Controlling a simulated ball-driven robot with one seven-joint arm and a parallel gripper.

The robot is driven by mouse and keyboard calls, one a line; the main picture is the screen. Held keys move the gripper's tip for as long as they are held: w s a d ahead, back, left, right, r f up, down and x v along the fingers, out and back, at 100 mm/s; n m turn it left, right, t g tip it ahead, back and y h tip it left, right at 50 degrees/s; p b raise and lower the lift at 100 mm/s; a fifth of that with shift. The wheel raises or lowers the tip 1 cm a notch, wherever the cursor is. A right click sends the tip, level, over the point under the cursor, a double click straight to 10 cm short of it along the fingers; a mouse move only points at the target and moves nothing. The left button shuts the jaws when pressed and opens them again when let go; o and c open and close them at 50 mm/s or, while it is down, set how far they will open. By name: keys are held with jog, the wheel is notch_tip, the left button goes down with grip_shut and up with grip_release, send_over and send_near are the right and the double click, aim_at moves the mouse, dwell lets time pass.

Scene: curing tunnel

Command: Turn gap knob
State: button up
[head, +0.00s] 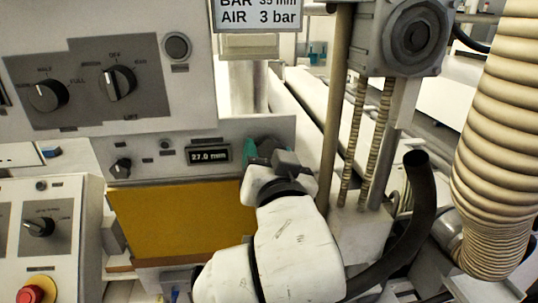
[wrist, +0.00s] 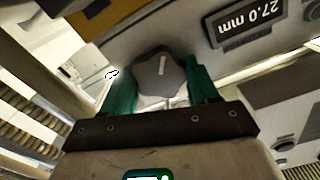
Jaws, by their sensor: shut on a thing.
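The gap knob (wrist: 160,72) is a grey lobed knob with a white pointer line, seen in the wrist view between my fingers. My gripper (wrist: 162,88) has two green fingers, one on each side of the knob, shut on it. In the head view my gripper (head: 258,150) reaches the panel just right of the display, and my wrist hides most of the knob. The display (head: 209,156) reads 27.0 mm; it also shows upside down in the wrist view (wrist: 247,22).
A smaller black knob (head: 121,167) sits left of the display. Two larger knobs (head: 47,95) and (head: 119,83) are on the panel above. A yellow panel (head: 180,218) lies below. A ribbed hose (head: 503,120) and a dark bent pipe (head: 413,210) stand right of my arm.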

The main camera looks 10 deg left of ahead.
jog(key=shift+n+p, duration=0.35)
jog(key=shift+n, duration=0.25)
jog(key=o, duration=1.1)
jog(key=shift+c, duration=0.2)
jog(key=shift+s, duration=0.1)
jog(key=b+v, duration=0.1)
jog(key=v, duration=0.9)
jog(key=shift+s+b, duration=0.3)
jog(key=shift+d, duration=0.1)
